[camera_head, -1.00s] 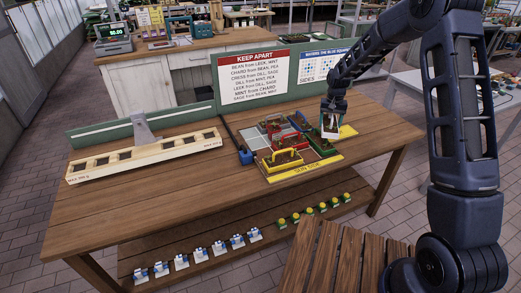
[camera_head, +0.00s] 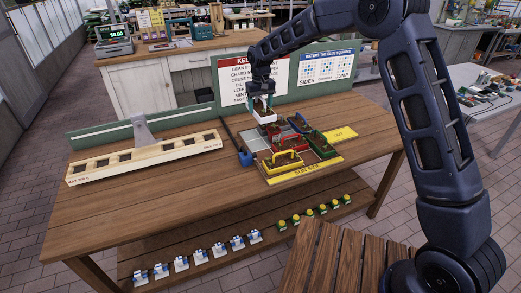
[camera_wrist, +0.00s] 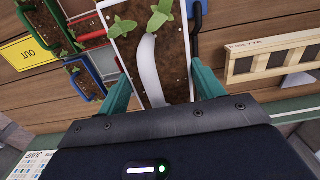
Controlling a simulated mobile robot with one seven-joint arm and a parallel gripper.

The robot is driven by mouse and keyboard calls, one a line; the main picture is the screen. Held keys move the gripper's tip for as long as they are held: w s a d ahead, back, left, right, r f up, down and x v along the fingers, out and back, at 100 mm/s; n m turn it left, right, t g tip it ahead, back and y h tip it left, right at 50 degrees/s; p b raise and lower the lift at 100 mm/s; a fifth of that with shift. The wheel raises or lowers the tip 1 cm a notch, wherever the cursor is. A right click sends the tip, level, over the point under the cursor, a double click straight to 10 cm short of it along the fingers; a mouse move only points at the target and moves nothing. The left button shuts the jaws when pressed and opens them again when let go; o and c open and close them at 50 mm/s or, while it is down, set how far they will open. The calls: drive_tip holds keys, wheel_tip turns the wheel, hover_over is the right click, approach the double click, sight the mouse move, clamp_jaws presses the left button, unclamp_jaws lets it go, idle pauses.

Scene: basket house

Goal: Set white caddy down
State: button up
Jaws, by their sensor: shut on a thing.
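My gripper (camera_head: 264,103) is shut on the white caddy (camera_head: 264,118) and holds it over the back left part of the grid board. In the wrist view, the caddy (camera_wrist: 125,18) shows dark soil, green seedlings and a curved white handle (camera_wrist: 150,72) between my teal fingers (camera_wrist: 160,95). On the board stand a yellow caddy (camera_head: 284,166), a green caddy (camera_head: 323,151), a red caddy (camera_head: 287,141) and a blue caddy (camera_head: 301,125). I cannot tell the exact gap between the white caddy and the board.
The board has a yellow front strip (camera_head: 291,178) and a yellow OUT strip (camera_head: 342,134). A blue-ended dark tool (camera_head: 245,157) lies along its left edge. A wooden balance rail (camera_head: 145,157) stands left. Signs (camera_head: 327,65) rise behind. The front of the table is clear.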

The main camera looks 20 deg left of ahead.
wheel_tip(320, 180, down, 20)
drive_tip(key=shift+r, duration=0.2)
idle(0.4)
drive_tip(key=shift+f, duration=0.15)
drive_tip(key=o, duration=1.1)
drive_tip(key=shift+o, duration=0.2)
wheel_tip(320, 180, up, 12)
